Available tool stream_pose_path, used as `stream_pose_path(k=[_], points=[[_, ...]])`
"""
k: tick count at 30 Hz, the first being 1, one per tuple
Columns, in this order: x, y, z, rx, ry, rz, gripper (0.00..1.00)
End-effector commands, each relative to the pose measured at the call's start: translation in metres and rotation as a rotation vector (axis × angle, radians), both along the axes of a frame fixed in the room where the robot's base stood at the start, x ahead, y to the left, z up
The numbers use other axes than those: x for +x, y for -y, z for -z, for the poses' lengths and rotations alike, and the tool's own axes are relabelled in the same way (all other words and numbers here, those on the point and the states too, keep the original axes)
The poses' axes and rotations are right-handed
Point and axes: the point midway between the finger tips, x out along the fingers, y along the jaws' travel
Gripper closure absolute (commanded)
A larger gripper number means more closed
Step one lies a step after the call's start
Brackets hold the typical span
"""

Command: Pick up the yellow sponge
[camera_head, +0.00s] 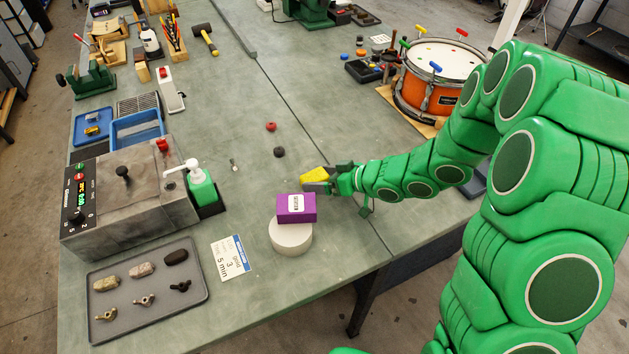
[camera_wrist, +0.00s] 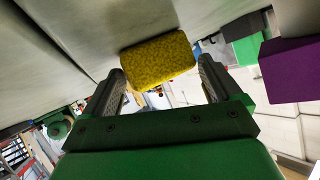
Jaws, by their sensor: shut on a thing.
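The yellow sponge (camera_head: 315,175) is at the tip of my gripper (camera_head: 335,181), near the middle of the bench. In the wrist view the speckled yellow sponge (camera_wrist: 158,62) sits between the two fingertips of my gripper (camera_wrist: 160,82), which are shut on it. Its near end is between the fingers and the rest sticks out beyond them. I cannot tell for certain whether it is clear of the bench top.
A purple box (camera_head: 297,209) stands on a white round block (camera_head: 290,237) just below my gripper; the box also shows in the wrist view (camera_wrist: 292,70). A black knob (camera_head: 279,152) and red ring (camera_head: 271,127) lie beyond. An orange drum (camera_head: 432,91) stands upper right.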

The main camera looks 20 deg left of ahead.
Motion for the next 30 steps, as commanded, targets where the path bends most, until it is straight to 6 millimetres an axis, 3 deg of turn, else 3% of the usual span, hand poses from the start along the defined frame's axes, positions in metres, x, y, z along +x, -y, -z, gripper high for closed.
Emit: stream_pose_path(k=[7, 10, 12, 30], points=[[0.000, 0.000, 0.000, -0.001, 0.000, 0.000, 0.37], [0.000, 0.000, -0.003, 0.000, 0.001, 0.000, 0.49], [0.000, 0.000, -0.008, 0.001, 0.001, 0.000, 0.65], [0.000, 0.000, -0.079, -0.001, 0.004, -0.001, 0.66]])
